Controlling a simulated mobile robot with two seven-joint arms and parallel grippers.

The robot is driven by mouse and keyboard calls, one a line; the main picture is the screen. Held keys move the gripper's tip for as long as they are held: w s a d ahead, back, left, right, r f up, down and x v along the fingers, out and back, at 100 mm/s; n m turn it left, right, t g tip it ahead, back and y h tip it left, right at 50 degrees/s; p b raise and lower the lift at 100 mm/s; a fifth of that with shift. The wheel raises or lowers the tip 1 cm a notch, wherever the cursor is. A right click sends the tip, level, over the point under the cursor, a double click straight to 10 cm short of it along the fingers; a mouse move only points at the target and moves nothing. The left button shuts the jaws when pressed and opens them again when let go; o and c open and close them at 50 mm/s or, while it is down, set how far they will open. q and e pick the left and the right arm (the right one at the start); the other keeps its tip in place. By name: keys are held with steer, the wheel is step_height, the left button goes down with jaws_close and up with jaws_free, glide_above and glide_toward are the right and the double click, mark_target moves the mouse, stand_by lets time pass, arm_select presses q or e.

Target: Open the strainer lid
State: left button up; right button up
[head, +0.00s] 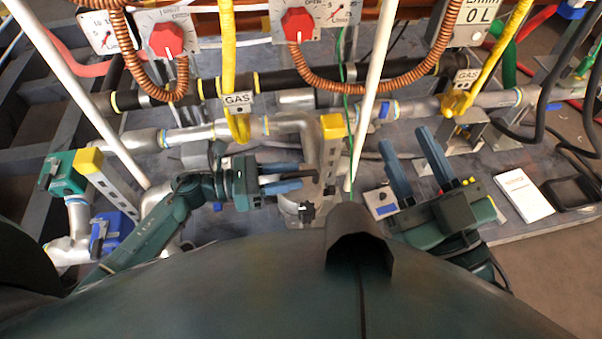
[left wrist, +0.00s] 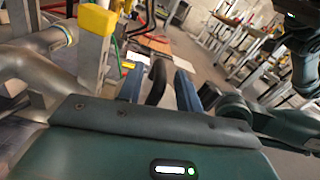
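In the head view, my left gripper (head: 298,177) is among the grey pipes, its blue fingers pointing right and parted. In the left wrist view, a dark curved handle-like part (left wrist: 157,82) shows between the two blue fingers (left wrist: 160,85); I cannot tell whether they touch it. A silver pipe body (head: 312,140), which may be the strainer, stands beside the fingertips, with a black knob (head: 307,212) below them. The strainer lid cannot be told apart clearly, as the gripper covers part of this area. My right gripper (head: 405,145) is open and empty, fingers pointing up and left.
Yellow-capped perforated posts (head: 333,126) stand close to the left gripper; one is near in the left wrist view (left wrist: 97,20). Red dials (head: 298,22) and orange coiled hoses (head: 360,72) are at the back. A white pole (head: 370,90) rises between the grippers. White paper (head: 523,195) lies at right.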

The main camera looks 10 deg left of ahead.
arm_select(q)
steer(key=shift+x, duration=1.5)
jaws_close()
